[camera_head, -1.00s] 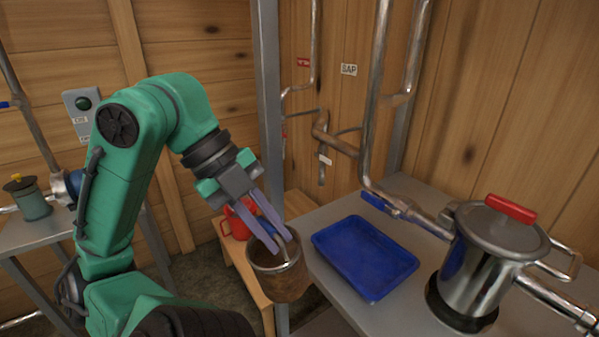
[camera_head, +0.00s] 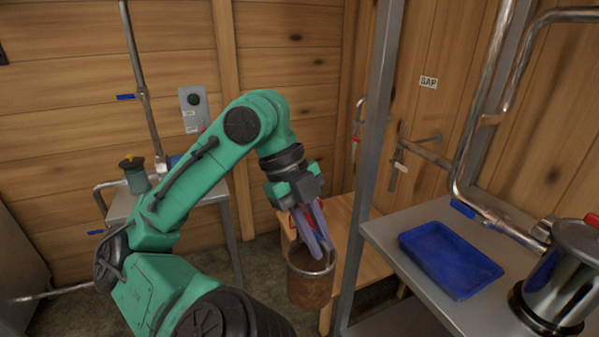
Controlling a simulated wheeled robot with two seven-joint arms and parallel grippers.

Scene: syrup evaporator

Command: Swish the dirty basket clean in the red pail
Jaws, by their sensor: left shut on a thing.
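My left gripper (camera_head: 318,240) points down and is shut on the rim of the dirty basket (camera_head: 311,288). The basket is a brown, stained cylinder with a pale metal rim, open at the top and roughly upright. It hangs in the air in front of the wooden bench, left of the grey post. Small red parts (camera_head: 291,220) show behind the gripper fingers, over the bench. They may belong to the red pail, but my gripper hides most of it. My right gripper is not in view.
The wooden bench (camera_head: 352,262) stands behind the basket. A grey post (camera_head: 372,170) rises close to its right. A metal table (camera_head: 407,262) on the right holds a blue tray (camera_head: 450,258) and a steel pot (camera_head: 565,285). A green canister (camera_head: 134,178) stands on a left table.

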